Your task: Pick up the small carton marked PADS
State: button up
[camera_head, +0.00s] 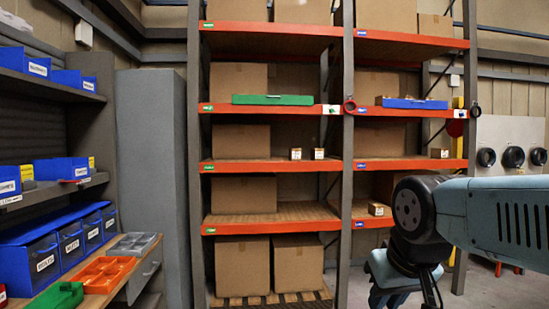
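Several small cartons sit on the orange-edged rack, and their markings are too small to read, so I cannot tell which one says PADS. Two pale-fronted small cartons stand side by side on a middle shelf, a left one (295,154) and a right one (319,154). A small brown carton (439,153) is on the right bay's shelf at about the same height. Another small carton (378,209) lies one shelf lower in the right bay, just left of my arm. My arm comes in from the right and bends down to the bottom edge; my gripper's fingers are not visible.
The rack (260,165) also holds large boxes, a green case (272,100) and a blue tray (412,103). A grey cabinet (152,190) stands left of it. A workbench with blue bins (42,262) and an orange tray (100,275) is at left.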

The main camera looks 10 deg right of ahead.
aim_at(294, 153)
jog(key=z, duration=0.2)
jog(key=i, duration=0.9)
jog(key=u, duration=0.2)
jog(key=k, duration=0.9)
jog(key=z, duration=0.15)
jog(key=i, duration=0.95)
jog(key=u, duration=0.05)
